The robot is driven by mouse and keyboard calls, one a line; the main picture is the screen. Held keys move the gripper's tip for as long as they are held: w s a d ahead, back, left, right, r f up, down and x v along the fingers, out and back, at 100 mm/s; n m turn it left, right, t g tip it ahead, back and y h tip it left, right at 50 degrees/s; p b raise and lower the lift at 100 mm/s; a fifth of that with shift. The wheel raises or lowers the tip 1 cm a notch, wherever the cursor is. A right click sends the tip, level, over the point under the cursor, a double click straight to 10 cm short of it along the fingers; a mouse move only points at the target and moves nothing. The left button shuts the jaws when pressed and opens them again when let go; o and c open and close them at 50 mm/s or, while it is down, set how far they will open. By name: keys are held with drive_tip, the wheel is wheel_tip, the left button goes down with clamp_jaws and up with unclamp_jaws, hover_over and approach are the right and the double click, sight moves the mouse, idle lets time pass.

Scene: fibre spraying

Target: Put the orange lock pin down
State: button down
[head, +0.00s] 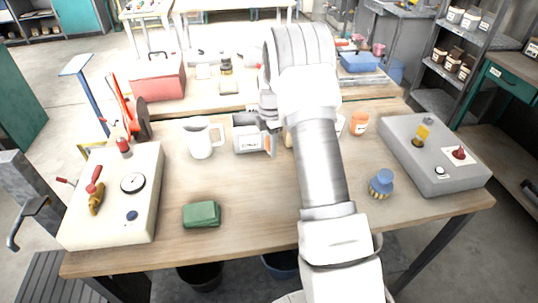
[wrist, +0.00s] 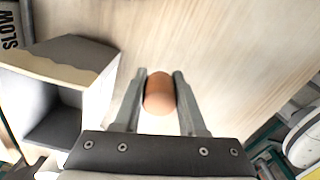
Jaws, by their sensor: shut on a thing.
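The orange lock pin (wrist: 159,93) shows in the wrist view as a rounded orange-brown end between my two fingertips. My gripper (wrist: 160,78) is shut on it, with a finger on each side. The wooden table top lies beyond it; I cannot tell whether the pin touches the wood. In the head view my gripper (head: 269,112) is over the middle of the table, beside a small grey box (head: 245,134), and is partly hidden by my arm. An open-sided grey box (wrist: 85,62) stands left of the pin in the wrist view.
A white mug (head: 200,139) stands left of the grey box. A pale control box (head: 115,205) is at the table's left, a grey one (head: 432,150) at the right. A green block (head: 202,214) and a blue knobbed item (head: 381,184) lie nearer. The front middle is mostly clear.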

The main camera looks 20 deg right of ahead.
sight(269, 153)
drive_tip(key=shift+w+a+f, duration=0.2)
drive_tip(key=shift+a+f, duration=0.05)
drive_tip(key=shift+f, duration=2.05)
drive_tip(key=shift+c, duration=2.4)
unclamp_jaws()
